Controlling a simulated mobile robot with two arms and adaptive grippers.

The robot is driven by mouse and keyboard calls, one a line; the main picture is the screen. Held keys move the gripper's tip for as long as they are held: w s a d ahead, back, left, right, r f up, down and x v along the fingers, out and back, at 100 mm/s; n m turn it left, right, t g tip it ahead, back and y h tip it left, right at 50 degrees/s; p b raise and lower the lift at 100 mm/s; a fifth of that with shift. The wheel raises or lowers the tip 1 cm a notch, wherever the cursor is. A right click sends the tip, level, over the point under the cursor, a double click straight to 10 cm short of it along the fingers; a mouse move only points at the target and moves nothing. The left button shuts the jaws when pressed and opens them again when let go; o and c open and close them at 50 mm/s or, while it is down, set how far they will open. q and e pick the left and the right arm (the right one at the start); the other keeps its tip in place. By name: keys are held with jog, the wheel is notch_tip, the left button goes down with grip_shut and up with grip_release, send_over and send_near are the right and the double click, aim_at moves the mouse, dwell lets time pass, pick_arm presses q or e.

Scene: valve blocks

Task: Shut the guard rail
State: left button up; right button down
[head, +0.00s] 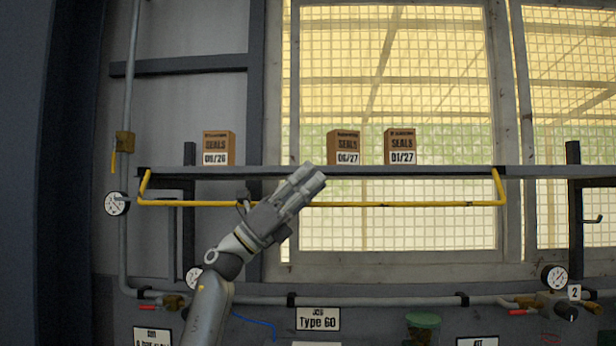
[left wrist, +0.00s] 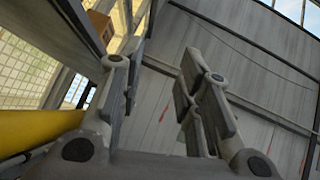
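The yellow guard rail (head: 400,204) runs across the front of the grey shelf (head: 450,171). Its bent ends join the shelf edge, and its long bar hangs a little below the shelf level. My left gripper (head: 312,178) is in front of the rail's middle, pointing up and right, and hides part of the bar. In the left wrist view my left gripper (left wrist: 160,85) has its fingers apart with nothing between them. The yellow rail (left wrist: 35,128) lies beside the left finger's base, outside the gap; whether it touches is unclear. My right gripper is not in view.
Seal boxes marked 09/26 (head: 218,148), 06/27 (head: 343,148) and 01/27 (head: 400,147) stand on the shelf behind the rail. A pipe (head: 380,301) with gauges runs below. A dark post (head: 574,190) stands at right. A meshed window is behind.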

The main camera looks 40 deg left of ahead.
pick_arm(q)
grip_shut()
dwell(0.3)
jog(key=c, duration=0.7)
grip_release()
jog(key=o, duration=0.7)
